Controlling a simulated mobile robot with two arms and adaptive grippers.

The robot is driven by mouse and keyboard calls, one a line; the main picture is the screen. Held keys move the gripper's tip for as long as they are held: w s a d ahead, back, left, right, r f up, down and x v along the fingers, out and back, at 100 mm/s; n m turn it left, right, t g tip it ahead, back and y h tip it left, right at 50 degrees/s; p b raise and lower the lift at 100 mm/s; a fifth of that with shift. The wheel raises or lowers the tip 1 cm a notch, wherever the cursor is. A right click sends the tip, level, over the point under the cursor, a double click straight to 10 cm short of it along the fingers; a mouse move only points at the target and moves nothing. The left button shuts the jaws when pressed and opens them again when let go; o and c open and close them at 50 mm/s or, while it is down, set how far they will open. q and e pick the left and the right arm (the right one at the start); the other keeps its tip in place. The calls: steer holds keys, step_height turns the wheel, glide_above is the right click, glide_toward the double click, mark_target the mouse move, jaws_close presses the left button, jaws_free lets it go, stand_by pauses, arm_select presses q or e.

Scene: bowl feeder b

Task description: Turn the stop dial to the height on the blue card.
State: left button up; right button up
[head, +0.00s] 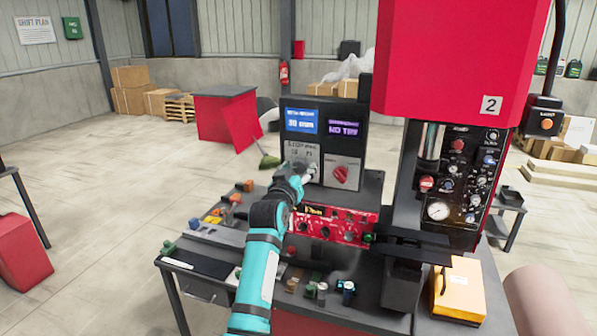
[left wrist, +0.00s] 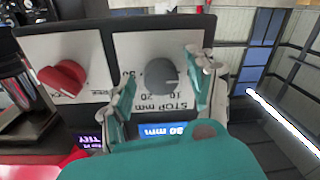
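The grey stop dial (left wrist: 160,76) sits on a white plate lettered "STOP mm", upside down in the left wrist view. My left gripper (head: 303,167) is at the plate, covering most of the dial in the head view. Its fingers (left wrist: 162,72) are apart, one on either side of the dial. My right gripper is not in view.
A red selector knob (head: 341,174) is beside the stop dial; it shows in the left wrist view too (left wrist: 62,77). A purple display (head: 344,127) is above it. The red press (head: 455,60) stands to the right. Several small parts lie on the bench below.

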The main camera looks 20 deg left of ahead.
arm_select(q)
steer(key=c, duration=1)
